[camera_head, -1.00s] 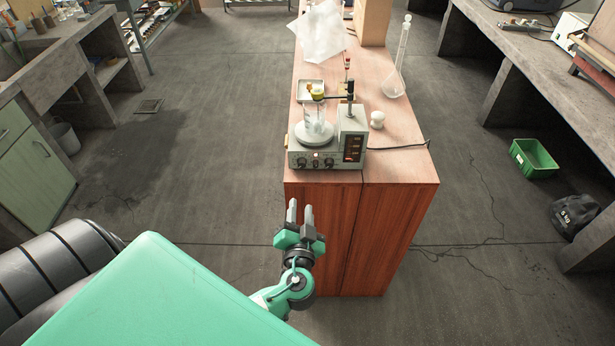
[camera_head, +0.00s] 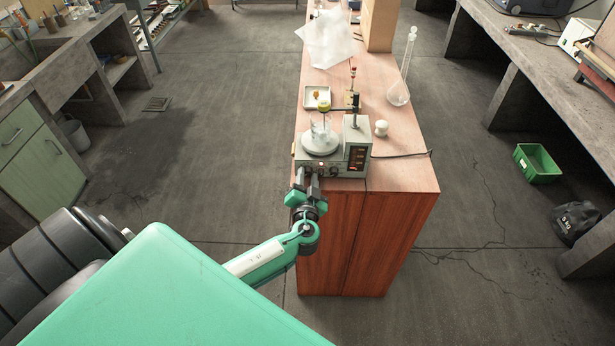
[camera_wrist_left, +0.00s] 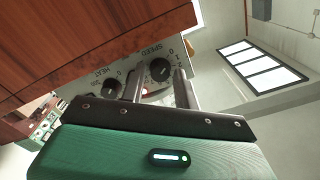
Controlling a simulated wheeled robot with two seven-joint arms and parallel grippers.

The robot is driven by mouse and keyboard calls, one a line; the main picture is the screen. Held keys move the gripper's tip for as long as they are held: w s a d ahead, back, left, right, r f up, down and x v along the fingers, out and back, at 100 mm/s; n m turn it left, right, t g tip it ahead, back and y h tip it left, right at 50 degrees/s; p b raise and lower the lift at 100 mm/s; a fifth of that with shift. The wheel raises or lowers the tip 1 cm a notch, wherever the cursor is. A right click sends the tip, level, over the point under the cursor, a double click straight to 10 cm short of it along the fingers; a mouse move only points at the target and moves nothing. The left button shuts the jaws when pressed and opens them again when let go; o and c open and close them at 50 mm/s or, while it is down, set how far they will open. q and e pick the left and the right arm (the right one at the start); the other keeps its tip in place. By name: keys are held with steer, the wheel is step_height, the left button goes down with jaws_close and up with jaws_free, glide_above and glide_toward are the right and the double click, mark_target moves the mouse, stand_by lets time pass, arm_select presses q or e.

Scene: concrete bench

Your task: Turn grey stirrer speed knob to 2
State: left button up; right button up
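The stirrer (camera_head: 312,172) is a grey box on the near end of the wooden bench, with a white round plate on top. Its speed knob (camera_wrist_left: 160,69), dark in the left wrist view, sits under the label SPEED, with small numbers beside it. I cannot read its setting for certain. My left gripper (camera_head: 307,173) is at the left part of the stirrer's front panel. In the left wrist view its two fingers (camera_wrist_left: 159,82) are apart, one on each side of the line to the speed knob, with no visible contact. My right gripper is not in view.
The heat knob (camera_wrist_left: 110,87) is close beside the speed knob. A glass beaker (camera_head: 320,133) stands on the plate, next to a support rod (camera_head: 354,105). A white tray (camera_head: 309,104), a stopper (camera_head: 381,128) and a flask (camera_head: 399,94) are farther back.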

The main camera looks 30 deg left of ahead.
arm_select(q)
jaws_close()
steer(key=shift+f, duration=0.1)
